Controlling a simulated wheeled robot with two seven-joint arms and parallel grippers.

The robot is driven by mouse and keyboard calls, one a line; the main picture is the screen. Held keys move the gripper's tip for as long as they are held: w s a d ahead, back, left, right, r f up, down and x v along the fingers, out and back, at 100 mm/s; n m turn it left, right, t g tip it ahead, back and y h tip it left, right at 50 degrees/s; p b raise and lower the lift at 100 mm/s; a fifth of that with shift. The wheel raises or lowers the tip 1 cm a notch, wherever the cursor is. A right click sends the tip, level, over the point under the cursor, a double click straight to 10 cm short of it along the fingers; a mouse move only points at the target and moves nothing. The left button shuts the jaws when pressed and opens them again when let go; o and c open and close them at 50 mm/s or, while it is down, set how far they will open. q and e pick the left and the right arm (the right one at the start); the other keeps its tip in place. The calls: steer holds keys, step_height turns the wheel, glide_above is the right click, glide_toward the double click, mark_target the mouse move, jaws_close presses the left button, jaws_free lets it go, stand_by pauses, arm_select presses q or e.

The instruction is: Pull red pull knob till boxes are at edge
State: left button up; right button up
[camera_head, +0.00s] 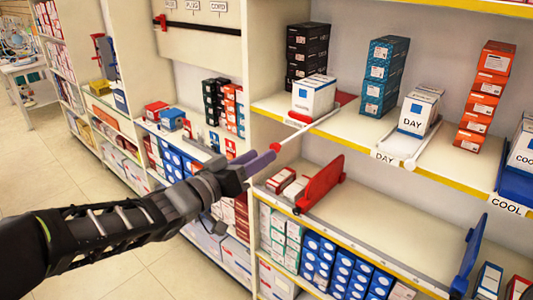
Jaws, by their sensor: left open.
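The red pull knob (275,147) is at the near end of a pale rod (297,132) that slopes up to the upper shelf's front. Behind the rod, white and blue boxes (315,97) stand on a red pusher tray (345,98), set back a little from the yellow shelf edge. My left gripper (264,156), with purple fingers, is open right at the knob. Whether the fingers are around or only beside the knob, or touching it, I cannot tell. My right gripper is not in view.
A white DAY pusher with boxes (415,114) and a blue COOL pusher (514,184) sit further right. Stacks of black, teal (384,77) and orange boxes stand behind. Below, a red divider (320,184) rises from the lower shelf, close to my gripper's right.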

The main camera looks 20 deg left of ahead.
arm_select(q)
steer(key=v, duration=0.3)
steer(key=shift+s, duration=0.15)
stand_by(0.4)
